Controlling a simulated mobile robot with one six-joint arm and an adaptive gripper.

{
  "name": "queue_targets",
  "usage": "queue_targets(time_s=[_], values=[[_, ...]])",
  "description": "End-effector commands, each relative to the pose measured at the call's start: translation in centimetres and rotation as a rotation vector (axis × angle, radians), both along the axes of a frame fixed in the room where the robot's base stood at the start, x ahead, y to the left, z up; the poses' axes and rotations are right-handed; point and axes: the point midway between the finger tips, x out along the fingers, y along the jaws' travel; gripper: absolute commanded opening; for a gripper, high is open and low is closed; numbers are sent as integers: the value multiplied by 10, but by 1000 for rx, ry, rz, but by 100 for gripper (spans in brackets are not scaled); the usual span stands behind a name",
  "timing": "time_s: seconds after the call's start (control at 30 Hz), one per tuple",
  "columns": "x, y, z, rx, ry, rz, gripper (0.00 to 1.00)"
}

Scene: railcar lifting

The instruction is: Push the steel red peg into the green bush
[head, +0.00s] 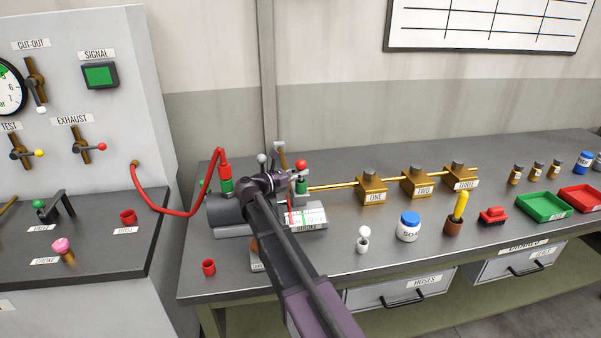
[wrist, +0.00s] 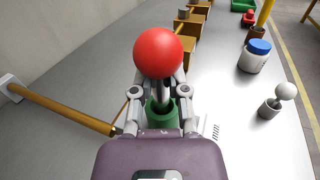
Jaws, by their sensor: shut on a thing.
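The steel red peg has a red ball top (head: 301,164), which is large in the wrist view (wrist: 158,52). My gripper (wrist: 160,88) is shut on the peg's grey steel shank just below the ball. The green bush (wrist: 160,118) is directly under the peg, and it also shows below the ball in the head view (head: 301,188). The shank's lower end meets the dark mouth of the bush. How deep it sits is hidden by my fingers. The peg looks about upright. In the head view my gripper (head: 292,178) is partly hidden by my arm.
A red hose (head: 150,205) runs to a red and green fitting (head: 225,178) left of my arm. A brass rod (head: 333,186) leads right to brass blocks (head: 371,190). A white-knobbed peg (head: 363,240) and a blue-lidded jar (head: 408,227) stand on the bench in front.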

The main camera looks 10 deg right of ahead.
Motion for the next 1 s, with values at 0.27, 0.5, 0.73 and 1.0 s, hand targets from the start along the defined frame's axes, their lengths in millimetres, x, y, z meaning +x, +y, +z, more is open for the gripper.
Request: queue_targets(time_s=[0.27, 0.5, 0.73, 1.0], values=[[0, 0, -6, 0, 0, 0, 0], [0, 0, -10, 0, 0, 0, 0], [0, 0, -14, 0, 0, 0, 0], [0, 0, -16, 0, 0, 0, 38]])
